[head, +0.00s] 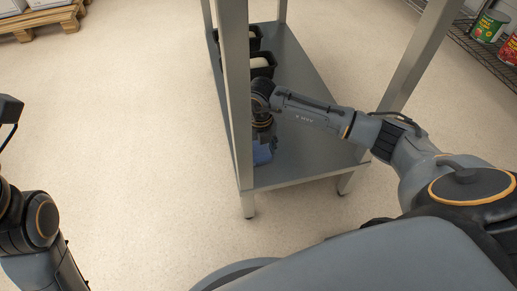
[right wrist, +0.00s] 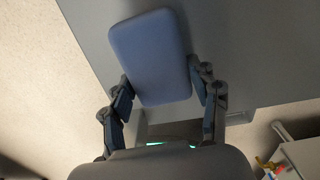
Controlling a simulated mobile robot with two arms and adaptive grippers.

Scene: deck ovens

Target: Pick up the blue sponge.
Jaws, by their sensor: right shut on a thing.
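The blue sponge (right wrist: 150,50) is a rounded flat block between the two fingers of my right gripper (right wrist: 168,88) in the right wrist view. The fingers close on its sides near its lower end, and most of it sticks out past them. In the head view my right arm reaches between the legs of a steel table, over its grey lower shelf (head: 305,160). The right gripper there is partly hidden by a leg, with a bit of blue (head: 264,153) at its lower end. I cannot tell whether the sponge touches the shelf. My left gripper does not show clearly.
Black containers (head: 263,66) with pale contents stand on the shelf behind my right wrist. A table leg (head: 237,100) stands close left of it. A wire rack with cans (head: 488,25) is at the top right, a wooden pallet (head: 45,18) at the top left. Open floor lies left.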

